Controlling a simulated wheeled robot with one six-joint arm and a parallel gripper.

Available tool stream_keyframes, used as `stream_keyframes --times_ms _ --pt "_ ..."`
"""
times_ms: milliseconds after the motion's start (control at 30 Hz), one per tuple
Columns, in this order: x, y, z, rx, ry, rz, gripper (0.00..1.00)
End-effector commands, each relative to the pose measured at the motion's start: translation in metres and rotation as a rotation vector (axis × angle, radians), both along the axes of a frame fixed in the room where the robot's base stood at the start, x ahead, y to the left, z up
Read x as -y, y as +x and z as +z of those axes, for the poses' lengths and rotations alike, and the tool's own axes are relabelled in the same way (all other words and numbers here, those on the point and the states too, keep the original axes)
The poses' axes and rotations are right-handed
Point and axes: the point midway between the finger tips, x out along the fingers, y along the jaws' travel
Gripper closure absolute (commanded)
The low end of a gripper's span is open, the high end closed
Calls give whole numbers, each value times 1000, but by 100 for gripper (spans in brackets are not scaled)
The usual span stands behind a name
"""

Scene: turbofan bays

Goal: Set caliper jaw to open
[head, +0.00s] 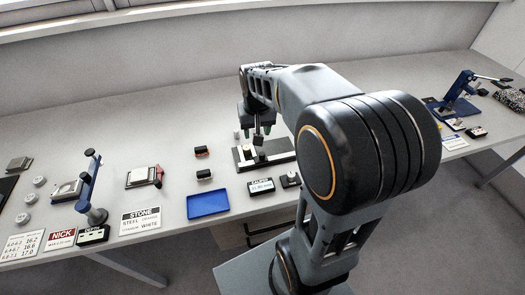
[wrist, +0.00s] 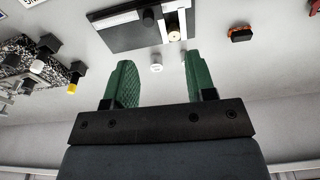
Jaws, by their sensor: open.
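The caliper fixture (head: 283,145) is a dark base with a pale strip on the bench, below my gripper (head: 253,132). In the wrist view the fixture (wrist: 112,38) lies at the top, with a dark knob (wrist: 148,17) and a cream-tipped post (wrist: 174,34) on it. My gripper (wrist: 157,62) is open there, its two green fingers spread and apart from the fixture. A small white cylinder (wrist: 156,68) shows between the fingertips; I cannot tell whether it touches them. My arm hides part of the fixture's right side in the head view.
A caliper display (head: 261,187) stands in front of the fixture. A blue tray (head: 208,204) and small dark-and-red blocks (head: 203,174) lie to its left. A blue clamp stand (head: 92,187) rises farther left. Another blue device (head: 459,92) stands far right.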

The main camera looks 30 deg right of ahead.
Motion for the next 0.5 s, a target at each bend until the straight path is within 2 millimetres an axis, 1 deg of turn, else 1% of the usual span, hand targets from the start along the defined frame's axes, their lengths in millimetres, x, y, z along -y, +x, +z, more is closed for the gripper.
stream_keyframes --times_ms 33,100,200,367,500 --pt "10 11 -7 -30 6 -28 49" --pt "20 23 -16 -60 13 -61 49" --pt "30 35 -27 -91 20 -92 49" --pt "38 44 -41 -117 26 -116 49" --pt "39 46 -60 -123 28 -118 49"
